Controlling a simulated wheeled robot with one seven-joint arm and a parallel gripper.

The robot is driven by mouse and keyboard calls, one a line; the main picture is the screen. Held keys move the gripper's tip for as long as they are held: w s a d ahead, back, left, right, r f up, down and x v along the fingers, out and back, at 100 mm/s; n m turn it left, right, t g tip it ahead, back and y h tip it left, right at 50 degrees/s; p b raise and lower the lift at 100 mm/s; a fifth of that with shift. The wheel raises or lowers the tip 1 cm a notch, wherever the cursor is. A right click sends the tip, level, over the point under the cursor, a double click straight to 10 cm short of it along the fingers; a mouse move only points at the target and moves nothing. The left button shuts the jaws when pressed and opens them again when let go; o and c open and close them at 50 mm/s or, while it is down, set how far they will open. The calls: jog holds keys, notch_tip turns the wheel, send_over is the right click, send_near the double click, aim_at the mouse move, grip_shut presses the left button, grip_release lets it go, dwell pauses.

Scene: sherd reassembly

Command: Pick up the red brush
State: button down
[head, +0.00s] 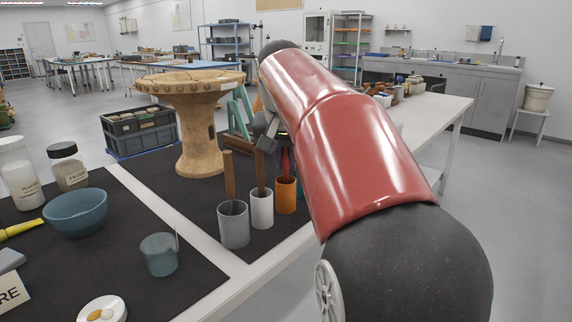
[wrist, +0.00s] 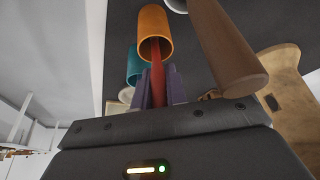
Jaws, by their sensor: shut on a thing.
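The red brush (head: 285,161) stands in the orange cup (head: 286,198) on the dark mat. Its red handle also shows in the wrist view (wrist: 156,62), rising out of the orange cup (wrist: 153,20). My gripper (wrist: 158,88) is shut on the upper part of the red handle, with a dark finger on each side. The lower end of the brush is inside the cup and hidden. In the head view my red arm hides much of my gripper.
A white cup (head: 262,211) and a grey cup (head: 233,228), each with a wooden-handled tool, stand left of the orange cup. A teal cup (wrist: 132,66) is close by in the wrist view. A large tan pedestal vessel (head: 196,125) stands behind. Open mat surrounds the glass beaker (head: 158,256).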

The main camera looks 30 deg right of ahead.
jog(key=shift+r, duration=0.1)
notch_tip(320, 180, up, 20)
jog(key=p, duration=0.5)
jog(key=shift+p, duration=0.35)
jog(key=shift+f, duration=0.25)
